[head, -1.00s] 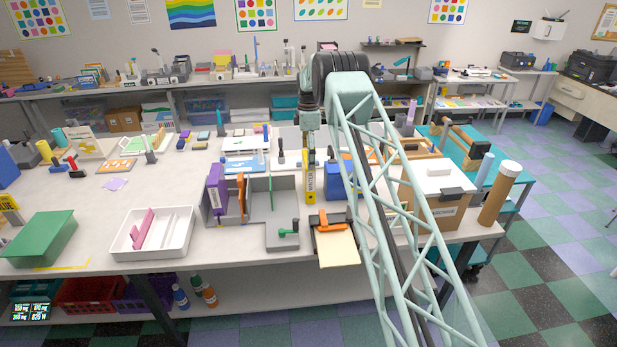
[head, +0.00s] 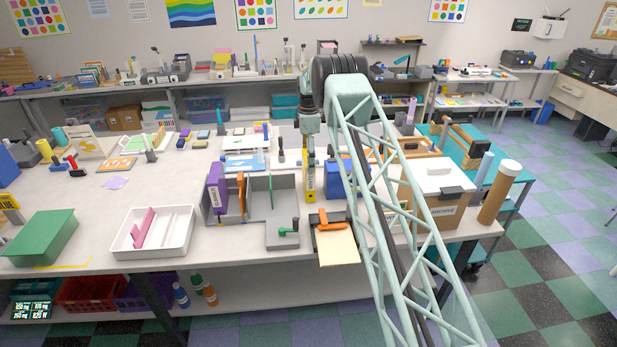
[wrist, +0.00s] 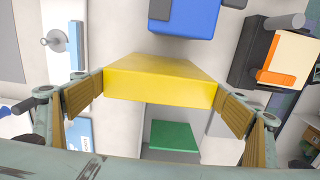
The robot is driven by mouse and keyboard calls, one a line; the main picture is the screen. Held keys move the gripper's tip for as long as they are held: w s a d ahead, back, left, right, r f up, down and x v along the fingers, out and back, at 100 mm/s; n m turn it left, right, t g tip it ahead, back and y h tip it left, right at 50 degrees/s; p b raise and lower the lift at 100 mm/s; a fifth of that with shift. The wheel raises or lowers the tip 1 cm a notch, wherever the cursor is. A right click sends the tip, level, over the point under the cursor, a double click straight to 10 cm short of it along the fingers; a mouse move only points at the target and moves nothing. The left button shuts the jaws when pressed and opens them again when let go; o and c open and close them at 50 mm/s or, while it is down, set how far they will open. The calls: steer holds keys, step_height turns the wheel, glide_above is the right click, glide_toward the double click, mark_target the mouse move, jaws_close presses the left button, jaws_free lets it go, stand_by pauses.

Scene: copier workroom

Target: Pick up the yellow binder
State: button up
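The yellow binder (head: 311,182) stands upright on the table, its narrow labelled face toward the head camera. In the wrist view the yellow binder (wrist: 160,82) fills the space between my fingers. My gripper (wrist: 160,98) is spread wide, with one brown finger pad on each side of the binder's near end. No clear gap shows between the pads and the binder, and I cannot tell whether they touch it. In the head view my gripper (head: 309,152) is directly above and around the binder's top. The pad tips are partly hidden.
A grey divided organizer (head: 257,208) with a purple binder (head: 217,192) is left of the yellow binder. A blue object (head: 341,180) stands close on its right. A white tray (head: 152,243) is further left.

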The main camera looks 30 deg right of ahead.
steer(key=c, duration=0.8)
steer(key=shift+r, duration=0.1)
steer(key=shift+r+b, duration=0.75)
steer(key=shift+r, duration=4.2)
